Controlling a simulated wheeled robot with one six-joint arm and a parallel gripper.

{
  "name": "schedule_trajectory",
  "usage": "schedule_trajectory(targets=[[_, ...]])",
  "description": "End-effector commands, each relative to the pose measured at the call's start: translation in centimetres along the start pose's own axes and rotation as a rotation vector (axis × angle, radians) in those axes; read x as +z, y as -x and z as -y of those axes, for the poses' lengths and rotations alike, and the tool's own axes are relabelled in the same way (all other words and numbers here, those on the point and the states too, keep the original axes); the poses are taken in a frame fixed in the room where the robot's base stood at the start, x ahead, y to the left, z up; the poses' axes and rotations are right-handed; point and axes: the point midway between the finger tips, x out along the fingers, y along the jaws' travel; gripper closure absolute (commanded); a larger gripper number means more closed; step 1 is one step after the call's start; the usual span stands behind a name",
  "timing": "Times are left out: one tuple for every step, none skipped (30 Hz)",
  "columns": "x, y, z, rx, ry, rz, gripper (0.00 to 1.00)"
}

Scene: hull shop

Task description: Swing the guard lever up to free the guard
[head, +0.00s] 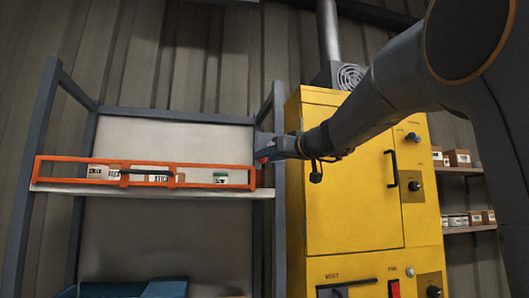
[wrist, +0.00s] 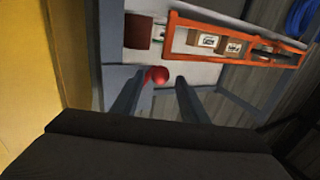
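The orange guard (head: 210,165) is a flat barred frame across the front of a shelf, level, with a dark handle. It also shows in the wrist view (wrist: 232,29). The guard lever shows as a round red knob (wrist: 157,75) by the rack's right post; the rest of the lever is hidden or unclear. My gripper (wrist: 161,80) is open, with the knob between its fingertips and a gap visible, wider on the right. In the head view my gripper (head: 272,147) is at the right post, just beyond the guard's right end, covering most of the knob.
Several small labelled boxes (head: 220,177) sit behind the guard on the white shelf (head: 215,192). A yellow cabinet (head: 345,180) stands close on the right of the rack post (head: 280,215). Shelves with cartons (head: 459,158) are at far right. The space before the guard is clear.

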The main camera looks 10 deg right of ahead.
Motion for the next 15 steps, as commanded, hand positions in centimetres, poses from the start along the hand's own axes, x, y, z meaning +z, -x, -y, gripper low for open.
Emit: schedule_trajectory(targets=[[-0.1,-0.6,0.1,-0.002,-0.001,0.002,0.6],[-0.1,-0.8,0.1,-0.002,-0.001,0.002,0.6],[0.0,-1.1,0.1,-0.001,-0.002,0.002,0.6],[0.0,-1.3,0.0,-0.001,-0.001,0.002,0.6],[0.0,-1.4,0.0,0.0,-0.001,0.001,0.6],[0.0,-1.6,0.0,0.0,-0.001,0.001,0.6],[0.0,-1.6,0.0,0.0,0.0,0.001,0.6],[0.0,-1.6,0.0,0.0,0.0,0.001,0.6],[0.0,-1.7,0.0,0.001,0.0,0.0,0.6],[0.0,-1.7,0.0,0.001,0.0,0.0,0.6],[0.1,-1.7,0.0,0.001,0.0,0.0,0.6],[0.1,-1.7,0.0,0.001,0.0,0.001,0.6],[0.1,-1.7,0.0,0.0,0.0,0.001,0.6],[0.1,-1.7,0.0,0.0,0.0,0.001,0.6],[0.1,-1.6,0.0,0.0,-0.001,0.001,0.65]])
